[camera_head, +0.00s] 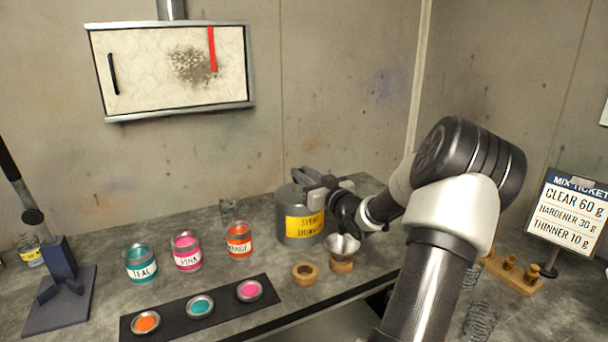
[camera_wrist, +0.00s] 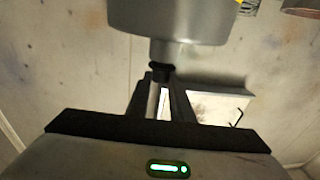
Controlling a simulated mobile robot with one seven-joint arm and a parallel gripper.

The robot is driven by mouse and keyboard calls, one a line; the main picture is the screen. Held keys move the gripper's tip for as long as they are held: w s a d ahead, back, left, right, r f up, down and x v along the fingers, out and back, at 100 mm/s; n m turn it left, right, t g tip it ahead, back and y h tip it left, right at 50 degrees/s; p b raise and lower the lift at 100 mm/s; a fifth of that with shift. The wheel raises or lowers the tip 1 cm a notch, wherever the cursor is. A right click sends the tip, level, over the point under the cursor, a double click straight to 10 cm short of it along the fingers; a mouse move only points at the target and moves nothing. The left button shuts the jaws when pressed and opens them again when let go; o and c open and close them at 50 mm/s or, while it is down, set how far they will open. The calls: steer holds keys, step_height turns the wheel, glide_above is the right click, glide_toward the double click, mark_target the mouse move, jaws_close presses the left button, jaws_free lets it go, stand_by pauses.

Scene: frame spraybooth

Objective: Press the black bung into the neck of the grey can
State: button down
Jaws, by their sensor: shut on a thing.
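The grey can (camera_head: 283,214) stands upright on the bench in the head view, with a yellow label on its front. My gripper (camera_head: 313,180) is over the can's top, coming from the right. In the wrist view the can (camera_wrist: 170,17) hangs into the top of the picture, its narrower top end downward. My gripper (camera_wrist: 161,88) is shut on the black bung (camera_wrist: 161,71), which shows at the fingertips. The bung overlaps the lower left edge of the can's narrower end in the picture. I cannot tell whether it is in the neck or just short of it. The head view hides the bung.
Teal (camera_head: 140,263), pink (camera_head: 187,252) and orange (camera_head: 239,239) paint jars stand left of the can. A metal funnel (camera_head: 342,246) on a wooden ring and another wooden ring (camera_head: 304,273) are in front. A black strip (camera_head: 225,309) holds three paint lids.

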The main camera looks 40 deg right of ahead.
steer(key=shift+f+b, duration=0.3)
steer(key=shift+f, duration=0.25)
steer(key=c, duration=1.5)
jaws_free()
steer(key=p+v, duration=0.1)
steer(key=v, duration=1.6)
steer(key=shift+s+r, duration=0.1)
steer(key=shift+s, duration=0.15)
steer(key=shift+w, duration=0.1)
